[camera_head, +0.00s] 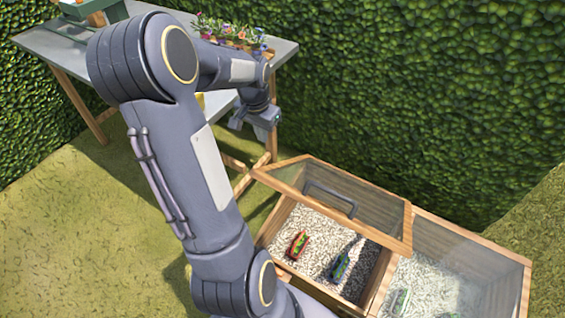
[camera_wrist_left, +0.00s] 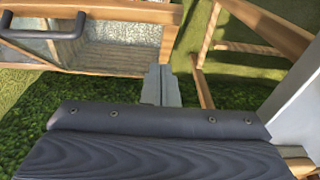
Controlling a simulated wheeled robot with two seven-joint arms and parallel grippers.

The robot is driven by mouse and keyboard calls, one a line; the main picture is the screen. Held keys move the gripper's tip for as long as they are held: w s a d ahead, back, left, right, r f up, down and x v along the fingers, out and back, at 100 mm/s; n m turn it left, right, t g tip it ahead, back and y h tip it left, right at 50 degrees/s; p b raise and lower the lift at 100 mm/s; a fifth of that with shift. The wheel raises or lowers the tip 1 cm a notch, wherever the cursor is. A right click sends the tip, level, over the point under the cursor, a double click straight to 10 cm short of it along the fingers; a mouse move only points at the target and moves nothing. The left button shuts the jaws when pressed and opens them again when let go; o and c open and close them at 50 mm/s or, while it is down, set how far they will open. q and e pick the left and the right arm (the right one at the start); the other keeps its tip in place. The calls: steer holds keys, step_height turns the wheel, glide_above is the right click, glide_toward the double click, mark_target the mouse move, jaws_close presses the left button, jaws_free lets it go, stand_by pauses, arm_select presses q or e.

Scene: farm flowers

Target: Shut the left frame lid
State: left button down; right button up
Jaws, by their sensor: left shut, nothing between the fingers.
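The left frame lid (camera_head: 372,203) is a glass pane in a wooden border with a dark bar handle (camera_head: 330,199). It stands tilted open over the left cold frame (camera_head: 362,292), a wooden box with pale gravel inside. My left gripper (camera_head: 268,121) is shut and empty, beyond and left of the lid in the head view, apart from it. In the left wrist view the shut fingers (camera_wrist_left: 161,84) point toward the wooden edge, and the lid's handle (camera_wrist_left: 44,29) shows at upper left. My right gripper is not in view.
A red-and-green object (camera_head: 299,245) and a blue-and-green one (camera_head: 339,267) lie in the left box. The right cold frame (camera_head: 480,240) adjoins it under glass. A grey table (camera_head: 60,43) with flowers (camera_head: 228,28) stands behind my arm; a hedge (camera_head: 430,90) closes the back.

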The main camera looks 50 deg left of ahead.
arm_select(q)
steer(key=b, duration=0.2)
glide_above(263, 174)
steer(key=w, duration=0.2)
steer(key=f, duration=1)
steer(key=shift+w+a+f, duration=0.1)
steer(key=shift+a+f, duration=0.2)
steer(key=shift+s+d+f, duration=0.15)
steer(key=shift+s+f, duration=0.65)
steer(key=shift+s, duration=0.1)
steer(key=shift+s+d+f, duration=0.1)
steer(key=shift+s+f, duration=0.25)
steer(key=shift+f, duration=0.1)
